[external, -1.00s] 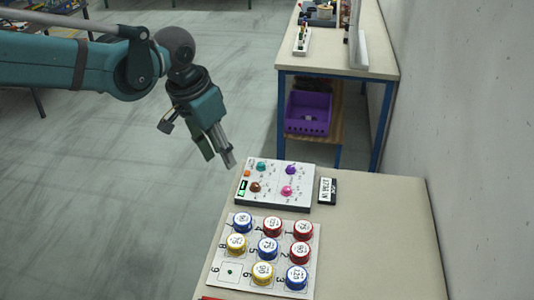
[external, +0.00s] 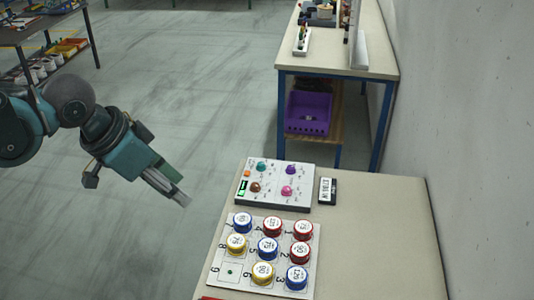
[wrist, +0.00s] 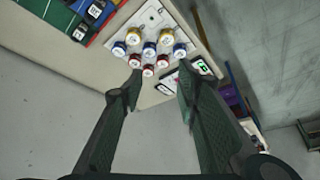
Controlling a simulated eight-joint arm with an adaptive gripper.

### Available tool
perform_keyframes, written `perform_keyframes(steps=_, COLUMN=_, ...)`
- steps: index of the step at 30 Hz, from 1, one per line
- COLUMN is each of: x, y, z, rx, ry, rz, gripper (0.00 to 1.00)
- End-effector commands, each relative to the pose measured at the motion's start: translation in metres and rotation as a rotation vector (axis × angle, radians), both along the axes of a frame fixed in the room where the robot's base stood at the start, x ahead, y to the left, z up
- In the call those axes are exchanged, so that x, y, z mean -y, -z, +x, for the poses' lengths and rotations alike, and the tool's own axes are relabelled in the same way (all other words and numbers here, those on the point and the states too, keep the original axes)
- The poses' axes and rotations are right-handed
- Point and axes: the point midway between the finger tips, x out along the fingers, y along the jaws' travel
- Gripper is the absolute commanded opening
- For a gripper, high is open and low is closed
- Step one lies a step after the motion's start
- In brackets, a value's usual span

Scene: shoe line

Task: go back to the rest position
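My gripper (external: 182,200) hangs over the floor, left of the near table's edge, with its fingers pointing down and right. In the wrist view my gripper (wrist: 158,92) has its two fingers well apart with nothing between them. It touches no object.
The near table (external: 375,245) carries a white numbered board (external: 231,272) with several blue, red and yellow round pieces; its square 9 is empty. Behind it lie a panel with coloured knobs (external: 275,186) and a small black labelled box (external: 327,190). A far table (external: 350,55) has a purple crate (external: 308,112) beneath it. Open floor surrounds my arm.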

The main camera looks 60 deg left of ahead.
Motion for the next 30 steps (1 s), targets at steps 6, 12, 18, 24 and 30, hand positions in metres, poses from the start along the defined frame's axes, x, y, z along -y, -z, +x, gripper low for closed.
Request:
perform_keyframes(steps=6, x=0.011, y=0.008, z=-0.032, rx=0.043, ry=0.018, rz=0.002, gripper=0.32)
perform_keyframes(steps=12, x=0.019, y=0.018, z=-0.058, rx=0.084, ry=0.036, rz=0.003, gripper=0.32)
perform_keyframes(steps=18, x=0.025, y=0.027, z=-0.077, rx=0.117, ry=0.049, rz=0.003, gripper=0.32)
perform_keyframes(steps=24, x=0.028, y=0.031, z=-0.086, rx=0.131, ry=0.056, rz=0.003, gripper=0.32)
perform_keyframes(steps=30, x=0.028, y=0.032, z=-0.086, rx=0.133, ry=0.057, rz=0.003, gripper=0.32)
